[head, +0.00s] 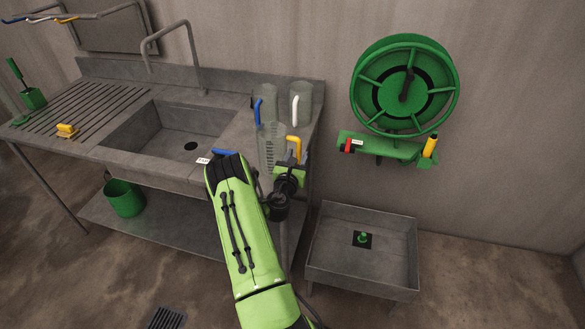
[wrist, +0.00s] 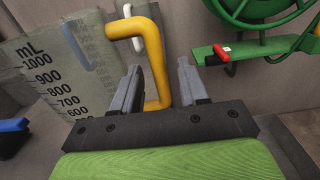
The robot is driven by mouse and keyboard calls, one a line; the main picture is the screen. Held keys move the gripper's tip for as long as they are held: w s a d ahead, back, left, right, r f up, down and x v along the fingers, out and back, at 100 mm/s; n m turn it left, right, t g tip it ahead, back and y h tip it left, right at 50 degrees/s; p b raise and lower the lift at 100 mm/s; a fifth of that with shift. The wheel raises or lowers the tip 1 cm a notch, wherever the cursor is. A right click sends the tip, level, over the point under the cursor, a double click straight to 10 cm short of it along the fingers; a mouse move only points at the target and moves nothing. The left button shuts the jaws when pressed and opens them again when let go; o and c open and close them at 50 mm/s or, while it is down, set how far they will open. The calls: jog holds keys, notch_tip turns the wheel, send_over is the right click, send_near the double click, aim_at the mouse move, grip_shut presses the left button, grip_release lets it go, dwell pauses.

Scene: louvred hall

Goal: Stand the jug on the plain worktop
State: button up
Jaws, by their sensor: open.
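A clear jug (head: 269,147) with dark measuring marks and a yellow handle (head: 294,146) is at the right end of the metal sink unit. My forearm and gripper hide its lower part in the head view, so I cannot tell what its base touches. In the wrist view the marked jug wall (wrist: 45,75) is at the left, and the yellow handle (wrist: 155,60) passes between my fingers. My gripper (head: 298,160) is open around the handle's lower part, with gaps showing beside it. The plain worktop (head: 243,127) lies right of the sink basin.
Two more clear jugs stand behind, one with a blue handle (head: 258,111), one with a white handle (head: 294,109). A blue-handled item (head: 222,153) is near the front edge. Ribbed drainer (head: 65,108) lies left of the basin. Green hose reel (head: 404,86) is on the wall, above a floor sink (head: 335,263).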

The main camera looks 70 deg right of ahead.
jog(key=a+b, duration=0.1)
jog(key=a, duration=0.2)
jog(key=s+a+b, duration=0.1)
jog(key=a+b, duration=0.1)
jog(key=a, duration=0.1)
jog(key=a+b, duration=0.1)
jog(key=a, duration=0.3)
jog(key=shift+s+f+b, duration=0.15)
jog(key=shift+f+b, duration=0.1)
jog(key=shift+b, duration=0.1)
jog(key=s+a+r+m+g+y, duration=0.2)
jog(key=s+a+r+m+g, duration=0.25)
jog(key=m, duration=0.95)
jog(key=w+a+r+m+t+y, duration=0.2)
jog(key=a+m+y, duration=0.15)
jog(key=a, duration=0.55)
jog(key=w+a+r+m+t+y, duration=0.25)
jog(key=a+y, duration=0.25)
jog(key=a, duration=0.5)
jog(key=w+a+r+m+t+y, duration=0.1)
jog(key=w+a+m+t+y, duration=0.2)
jog(key=a, duration=0.6)
jog(key=s+a+r+n+y+p, duration=0.1)
jog(key=s+a+r+y, duration=0.1)
jog(key=a, duration=0.3)
jog(key=s+a+r+n+y, duration=0.2)
jog(key=s+a+r, duration=0.2)
jog(key=a, duration=0.2)
jog(key=shift+s+a+p, duration=0.15)
jog(key=shift+s+p, duration=0.25)
